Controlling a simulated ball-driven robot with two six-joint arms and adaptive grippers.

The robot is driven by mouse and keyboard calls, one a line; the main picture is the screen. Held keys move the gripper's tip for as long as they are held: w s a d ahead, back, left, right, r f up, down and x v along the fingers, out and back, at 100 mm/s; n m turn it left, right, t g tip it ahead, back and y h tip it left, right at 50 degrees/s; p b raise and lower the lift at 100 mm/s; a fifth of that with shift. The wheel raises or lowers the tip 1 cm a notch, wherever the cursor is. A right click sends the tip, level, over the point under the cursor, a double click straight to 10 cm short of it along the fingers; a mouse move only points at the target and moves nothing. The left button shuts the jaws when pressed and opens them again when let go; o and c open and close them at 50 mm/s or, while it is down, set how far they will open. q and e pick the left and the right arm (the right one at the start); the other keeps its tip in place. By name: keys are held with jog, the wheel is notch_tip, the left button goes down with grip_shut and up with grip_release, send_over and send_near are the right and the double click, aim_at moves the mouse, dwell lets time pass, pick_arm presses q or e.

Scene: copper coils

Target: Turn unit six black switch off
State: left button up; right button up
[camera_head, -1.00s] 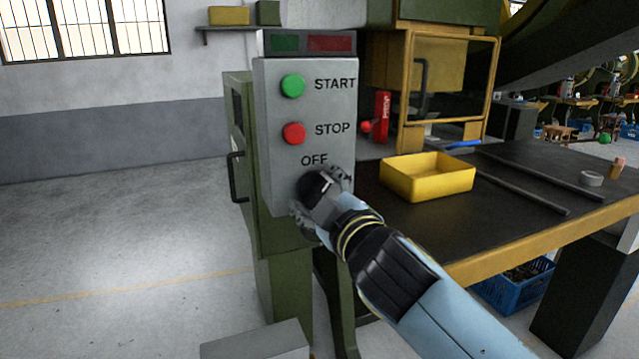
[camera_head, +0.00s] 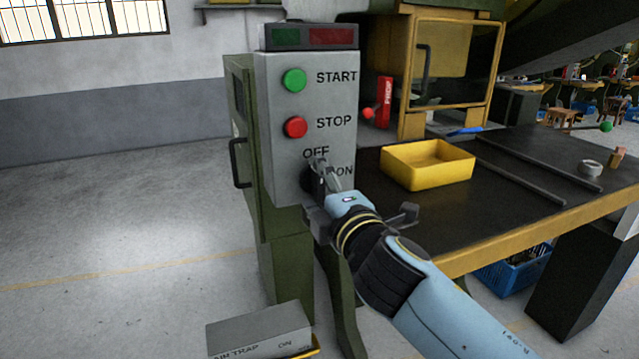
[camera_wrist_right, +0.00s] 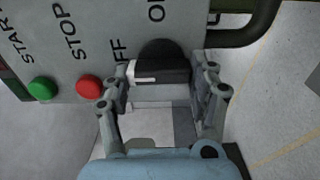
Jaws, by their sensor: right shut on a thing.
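The black switch (camera_head: 308,181) is a round knob low on the grey control panel (camera_head: 285,160), below the OFF label and left of the ON label. In the head view my right gripper (camera_head: 319,186) covers part of it. In the right wrist view the fingers of my right gripper (camera_wrist_right: 163,88) stand on both sides of the black switch (camera_wrist_right: 160,62) and are shut on its raised grip. The white mark on the grip lies at its left end there, on the side of the STOP button and OFF label. My left gripper is not in view.
A green START button (camera_head: 294,80) and a red STOP button (camera_head: 295,127) sit above on the panel. A yellow bin (camera_head: 427,181) stands on the dark workbench (camera_head: 510,220) to the right. A grey AIR TRAP box (camera_head: 258,326) is below. The floor at left is clear.

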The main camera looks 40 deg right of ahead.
jog(key=shift+f, duration=0.1)
dwell(0.4)
jog(key=o, duration=1.2)
jog(key=shift+s, duration=0.1)
jog(key=v, duration=1.2)
jog(key=shift+a, duration=0.1)
